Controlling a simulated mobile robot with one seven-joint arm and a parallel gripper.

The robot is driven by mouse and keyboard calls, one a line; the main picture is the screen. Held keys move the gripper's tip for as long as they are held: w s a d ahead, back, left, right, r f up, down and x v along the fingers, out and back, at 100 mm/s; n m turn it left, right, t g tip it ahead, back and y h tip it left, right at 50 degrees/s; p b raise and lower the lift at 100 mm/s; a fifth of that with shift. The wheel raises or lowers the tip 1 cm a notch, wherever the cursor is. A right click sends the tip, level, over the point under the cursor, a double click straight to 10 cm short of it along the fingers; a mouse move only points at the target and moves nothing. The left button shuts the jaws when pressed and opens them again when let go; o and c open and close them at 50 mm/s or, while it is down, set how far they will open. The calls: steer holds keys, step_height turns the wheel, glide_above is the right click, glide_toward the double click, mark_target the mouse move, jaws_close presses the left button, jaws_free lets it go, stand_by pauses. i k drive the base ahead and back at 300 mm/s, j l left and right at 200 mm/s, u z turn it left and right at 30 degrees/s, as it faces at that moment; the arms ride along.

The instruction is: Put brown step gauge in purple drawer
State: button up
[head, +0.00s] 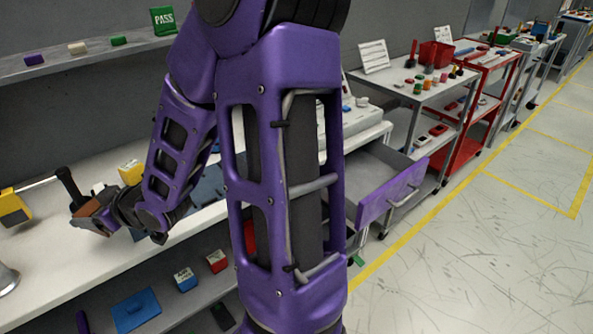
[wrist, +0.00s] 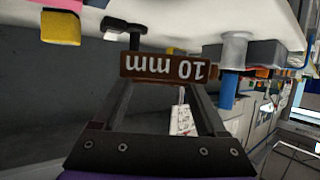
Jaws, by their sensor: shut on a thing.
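The brown step gauge (wrist: 162,68), marked "10 mm", is between the two fingers of my gripper (wrist: 162,84) in the wrist view. The marking reads upside down there. In the head view my gripper (head: 92,217) is at the far left, over the white bench top, and the brown gauge (head: 88,208) shows at its tip. A black handle stands up beside the gauge; I cannot tell if it belongs to it. The purple drawer (head: 392,193) is pulled open at the right of the bench, past my arm. My arm hides part of the drawer's left side.
Yellow blocks (head: 14,207) stand on the bench near my gripper. A lower shelf (head: 180,300) holds several small items. A grey cart (head: 425,88) and a red cart (head: 490,62) stand behind the drawer. The floor at the right is clear.

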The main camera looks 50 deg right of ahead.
mark_target(363, 183)
steer(key=k+l, duration=0.25)
steer(key=l, duration=0.15)
steer(key=k+l, duration=0.25)
steer(key=l, duration=0.15)
steer(key=k+l, duration=0.25)
steer(key=l, duration=0.15)
steer(key=k+l, duration=0.25)
steer(key=l, duration=0.15)
